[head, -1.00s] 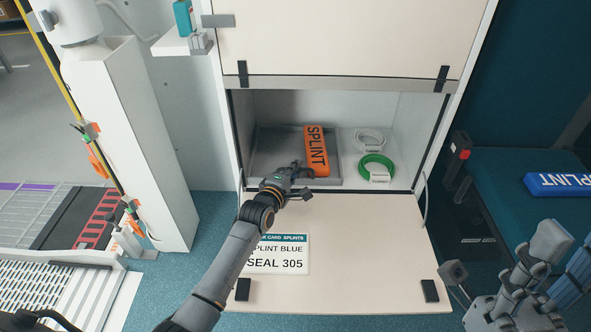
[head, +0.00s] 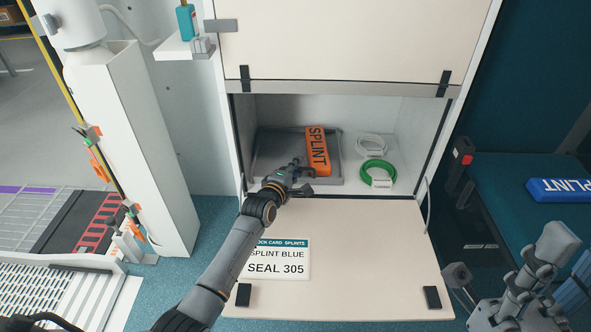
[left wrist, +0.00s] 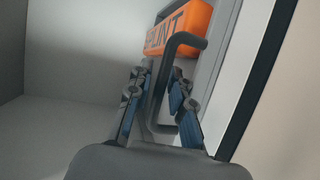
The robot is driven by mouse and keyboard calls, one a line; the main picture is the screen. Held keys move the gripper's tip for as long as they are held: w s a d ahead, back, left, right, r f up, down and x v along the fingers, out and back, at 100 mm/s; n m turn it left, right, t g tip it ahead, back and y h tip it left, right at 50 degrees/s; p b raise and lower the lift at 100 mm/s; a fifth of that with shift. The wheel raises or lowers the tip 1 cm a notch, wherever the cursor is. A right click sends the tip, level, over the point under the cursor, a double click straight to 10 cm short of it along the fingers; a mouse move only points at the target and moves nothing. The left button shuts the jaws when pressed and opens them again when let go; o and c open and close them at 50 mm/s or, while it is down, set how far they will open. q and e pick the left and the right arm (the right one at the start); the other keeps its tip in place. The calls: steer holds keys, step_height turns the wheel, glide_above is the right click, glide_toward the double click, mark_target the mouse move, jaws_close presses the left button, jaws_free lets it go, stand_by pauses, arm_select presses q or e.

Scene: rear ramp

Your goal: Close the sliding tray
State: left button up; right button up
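The sliding tray (head: 266,178) is a shallow grey tray inside the open white cabinet, on the left of its floor. An orange splint pack (head: 318,152) lies on its right part and shows in the left wrist view (left wrist: 182,27). My left gripper (head: 298,174) is at the tray's front. In the left wrist view its two blue-padded fingers (left wrist: 160,95) stand apart, with a dark bar handle (left wrist: 156,85) running between them. Firm contact with the handle cannot be made out.
A green coil (head: 378,172) and a white coil (head: 371,145) lie on the cabinet floor right of the tray. The lowered cabinet door (head: 370,250) lies under my left arm. A blue splint pack (head: 560,189) lies at the far right.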

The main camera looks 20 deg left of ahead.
arm_select(q)
steer(key=v, duration=1.2)
steer(key=shift+f, duration=0.1)
